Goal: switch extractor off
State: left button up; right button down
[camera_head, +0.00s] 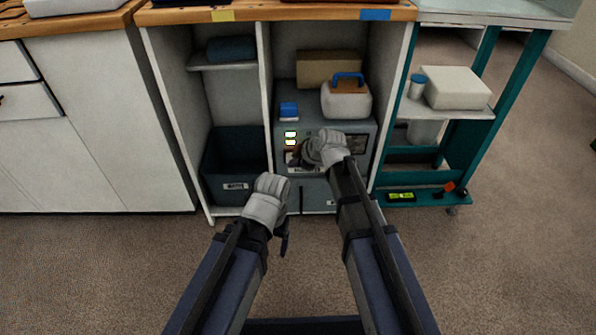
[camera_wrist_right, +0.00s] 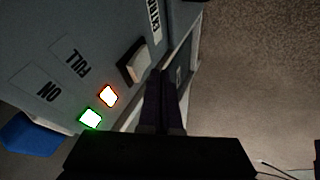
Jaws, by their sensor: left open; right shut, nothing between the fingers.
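The extractor (camera_head: 325,125) is a grey box in the middle bay of the cabinet. On its front, a green lamp and an amber lamp (camera_head: 291,142) are lit. A pale rocker switch (camera_wrist_right: 134,62) sits in a dark frame on the panel. My right gripper (camera_head: 297,156) is shut and empty at the panel; its fingertips are close beside the switch, contact unclear. My left gripper (camera_head: 284,240) is open and empty, low in front of the cabinet.
A blue-handled case (camera_head: 346,102), a blue item (camera_head: 289,111) and a cardboard box (camera_head: 328,68) are on or behind the extractor. A teal cart (camera_head: 470,150) stands right. The carpet in front is clear.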

aim_at(289, 155)
jog(key=shift+w+r, duration=0.15)
jog(key=shift+w, duration=0.6)
jog(key=shift+w, duration=0.1)
jog(key=shift+w+r, duration=0.25)
jog(key=shift+w, duration=0.15)
jog(key=shift+s+f, duration=0.15)
jog(key=shift+s, duration=0.05)
jog(key=shift+r+p, duration=0.85)
jog(key=shift+p, duration=0.1)
